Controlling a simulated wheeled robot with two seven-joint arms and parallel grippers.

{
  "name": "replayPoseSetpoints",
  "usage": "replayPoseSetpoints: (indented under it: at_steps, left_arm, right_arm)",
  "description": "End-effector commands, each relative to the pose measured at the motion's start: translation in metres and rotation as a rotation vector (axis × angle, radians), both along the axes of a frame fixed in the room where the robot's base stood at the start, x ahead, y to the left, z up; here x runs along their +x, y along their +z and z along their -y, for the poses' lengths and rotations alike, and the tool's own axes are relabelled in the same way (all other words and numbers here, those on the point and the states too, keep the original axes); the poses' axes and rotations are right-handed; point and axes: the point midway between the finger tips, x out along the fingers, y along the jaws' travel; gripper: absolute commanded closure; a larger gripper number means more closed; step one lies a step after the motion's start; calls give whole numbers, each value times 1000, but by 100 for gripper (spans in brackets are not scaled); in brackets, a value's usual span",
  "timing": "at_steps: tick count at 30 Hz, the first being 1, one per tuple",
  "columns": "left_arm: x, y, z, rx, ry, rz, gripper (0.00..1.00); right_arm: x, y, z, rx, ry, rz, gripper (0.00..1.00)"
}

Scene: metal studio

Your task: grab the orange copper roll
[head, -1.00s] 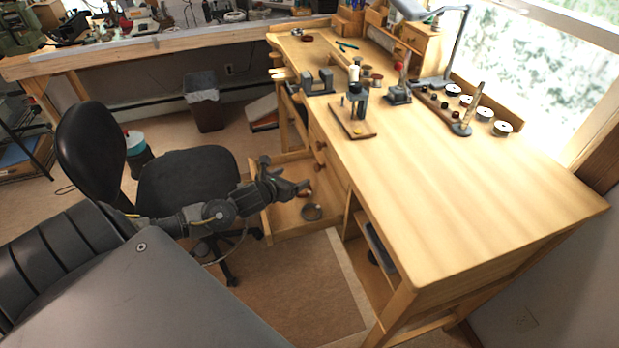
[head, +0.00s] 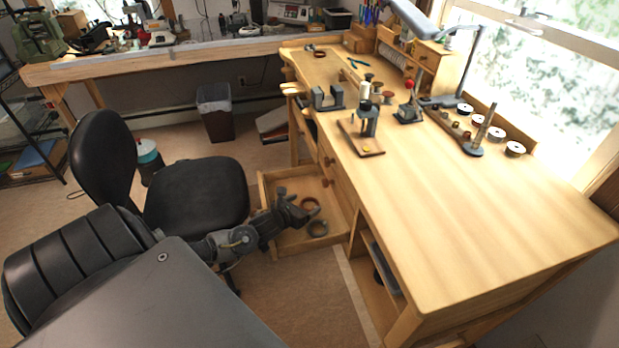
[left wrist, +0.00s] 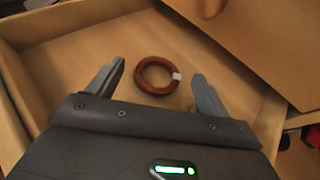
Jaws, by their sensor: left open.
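The orange copper roll (head: 316,202) is a reddish-orange ring lying in the open wooden drawer (head: 289,248) of the bench. In the left wrist view the roll (left wrist: 143,85) lies flat on the drawer floor, with a small white tag on its right side. My left gripper (head: 295,205) is over the drawer, just left of the roll in the head view. In the left wrist view its two open fingers (left wrist: 157,72) stand left and right of the roll with gaps on both sides. Nothing is held. My right gripper is not in view.
A black chair (head: 195,195) stands left of the drawer. Drawer walls surround the gripper's space.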

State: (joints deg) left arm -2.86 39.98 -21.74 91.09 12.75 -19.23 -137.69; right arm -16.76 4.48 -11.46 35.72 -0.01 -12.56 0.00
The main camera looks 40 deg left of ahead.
Motion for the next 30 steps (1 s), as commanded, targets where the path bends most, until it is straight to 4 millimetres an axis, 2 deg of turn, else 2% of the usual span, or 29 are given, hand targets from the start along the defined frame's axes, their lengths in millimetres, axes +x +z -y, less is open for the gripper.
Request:
replayPoseSetpoints:
  at_steps: [4, 13, 23, 30]
  left_arm:
    - [7, -2, 0, -2, 1, 0, 21]
    - [48, -20, -4, -1, 2, 0, 21]
    - [54, -22, -4, 0, -1, -1, 21]
    - [54, -22, -4, 0, -1, -1, 51]
  right_arm:
    - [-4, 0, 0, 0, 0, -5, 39]
    - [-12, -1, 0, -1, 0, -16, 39]
    - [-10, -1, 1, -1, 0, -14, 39]
    - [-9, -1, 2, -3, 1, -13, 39]
